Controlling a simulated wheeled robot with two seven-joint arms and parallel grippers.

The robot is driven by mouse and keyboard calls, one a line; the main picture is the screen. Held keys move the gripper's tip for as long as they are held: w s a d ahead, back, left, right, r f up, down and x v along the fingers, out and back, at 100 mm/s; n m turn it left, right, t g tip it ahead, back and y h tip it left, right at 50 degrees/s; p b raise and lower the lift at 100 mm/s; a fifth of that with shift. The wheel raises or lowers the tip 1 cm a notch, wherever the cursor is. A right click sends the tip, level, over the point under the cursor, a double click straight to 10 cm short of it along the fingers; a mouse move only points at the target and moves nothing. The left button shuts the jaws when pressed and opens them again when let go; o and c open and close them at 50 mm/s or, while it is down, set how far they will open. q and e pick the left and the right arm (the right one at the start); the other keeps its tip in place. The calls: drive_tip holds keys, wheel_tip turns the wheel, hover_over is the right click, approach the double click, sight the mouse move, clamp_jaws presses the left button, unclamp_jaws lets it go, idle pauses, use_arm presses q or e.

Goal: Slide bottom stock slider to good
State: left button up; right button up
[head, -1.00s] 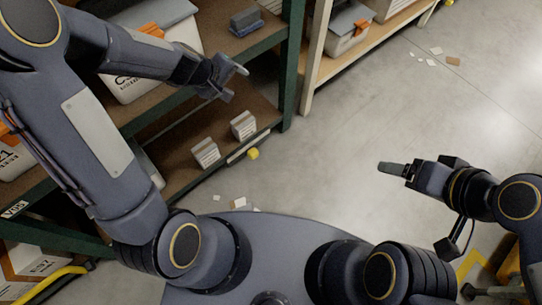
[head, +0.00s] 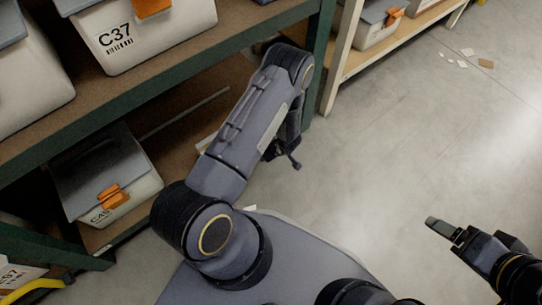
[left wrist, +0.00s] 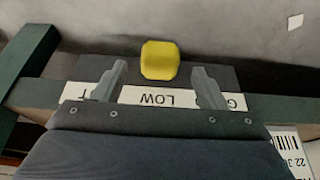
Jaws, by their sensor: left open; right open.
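The yellow slider knob (left wrist: 160,60) shows in the left wrist view, just beyond the white label strip (left wrist: 150,97) and level with the word LOW. The strip reads upside down: a partly covered word starting with G is on the right, and a word ending in T is on the left. My left gripper (left wrist: 158,74) is open, its fingers on either side of the knob with gaps showing; I cannot tell how deep the knob sits between them. In the head view my left arm hides the knob and strip. My right gripper (head: 438,228) is open over bare floor.
A green rack holds bin C37 (head: 150,35) above and a grey-lidded bin (head: 105,175) on the bottom shelf. A barcode label (left wrist: 287,145) is at right in the wrist view. Paper scraps (head: 466,55) lie on the otherwise clear floor at right.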

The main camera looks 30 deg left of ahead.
use_arm(q)
drive_tip(key=b+x, duration=0.1)
drive_tip(key=x, duration=0.3)
drive_tip(key=shift+f, duration=0.2)
use_arm(e)
wheel_tip(320, 180, down, 2)
drive_tip(key=shift+f, duration=0.1)
